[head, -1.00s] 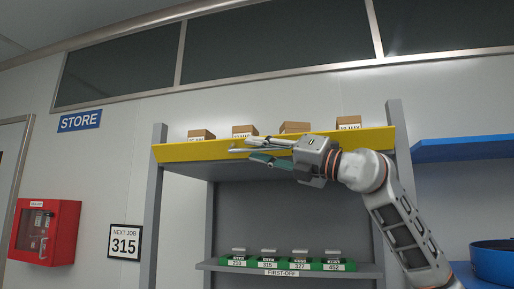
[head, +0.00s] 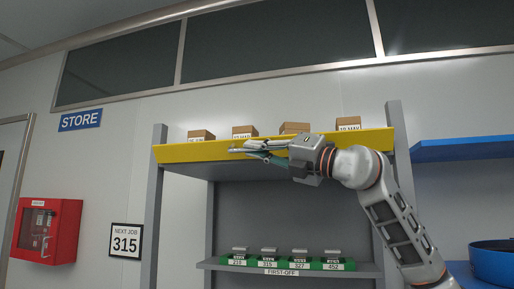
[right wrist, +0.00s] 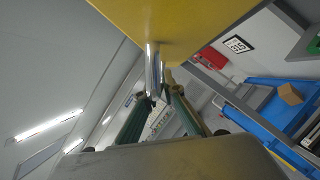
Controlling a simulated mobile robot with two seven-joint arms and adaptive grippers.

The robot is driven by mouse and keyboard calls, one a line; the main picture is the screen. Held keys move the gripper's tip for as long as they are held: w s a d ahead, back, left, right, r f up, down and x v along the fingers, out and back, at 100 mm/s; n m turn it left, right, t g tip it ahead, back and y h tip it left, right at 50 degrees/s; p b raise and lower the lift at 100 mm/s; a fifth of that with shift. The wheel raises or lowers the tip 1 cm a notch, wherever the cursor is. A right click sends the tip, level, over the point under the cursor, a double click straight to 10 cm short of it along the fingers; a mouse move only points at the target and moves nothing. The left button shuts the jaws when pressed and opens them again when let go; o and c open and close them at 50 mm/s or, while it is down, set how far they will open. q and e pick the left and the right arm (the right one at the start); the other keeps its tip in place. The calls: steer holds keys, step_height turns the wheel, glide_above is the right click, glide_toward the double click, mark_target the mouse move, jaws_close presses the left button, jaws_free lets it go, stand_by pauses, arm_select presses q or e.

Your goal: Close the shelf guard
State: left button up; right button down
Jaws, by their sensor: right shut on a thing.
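The yellow shelf guard (head: 190,152) is a long panel along the front of the upper shelf. It fills the top of the right wrist view (right wrist: 180,22). A silver bar handle (right wrist: 153,68) runs along it, with my fingers at its near end. My right gripper (head: 248,149) reaches in from the right in front of the guard's middle. Its fingers are shut on the handle, and it also shows in the right wrist view (right wrist: 160,93). The gripper hides part of the guard and handle. My left gripper is not in view.
Several cardboard boxes (head: 243,132) stand on the upper shelf behind the guard. A grey post (head: 154,205) stands left; a blue shelf (head: 465,148) is on the right.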

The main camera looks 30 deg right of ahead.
mark_target(258, 138)
steer(key=shift+s+r+m+p, duration=0.1)
steer(key=shift+r+m+p, duration=0.3)
steer(key=shift+r, duration=0.1)
steer(key=m+p, duration=0.1)
steer(key=r+m+h+p, duration=0.1)
steer(key=shift+d+r+m, duration=0.1)
steer(key=shift+d+m, duration=0.05)
steer(key=shift+m, duration=0.25)
steer(key=shift+w+d+r+m+g+h+p, duration=0.1)
steer(key=shift+w+r+m+g+h+p, duration=0.1)
steer(key=shift+m+g+h+p, duration=0.25)
steer(key=shift+w+d+r+m+h+p, duration=0.15)
steer(key=shift+w+m+p, duration=0.05)
steer(key=shift+m+p, duration=0.45)
steer(key=shift+w+d+r+m+h+p, duration=0.1)
steer(key=shift+w+d+r+m+p, duration=0.05)
steer(key=shift+m+p, duration=0.45)
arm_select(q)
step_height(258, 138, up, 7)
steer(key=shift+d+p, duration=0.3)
arm_select(e)
steer(key=shift+w+d+m+g, duration=0.15)
steer(key=shift+m+g, duration=0.2)
steer(key=shift+m, duration=0.15)
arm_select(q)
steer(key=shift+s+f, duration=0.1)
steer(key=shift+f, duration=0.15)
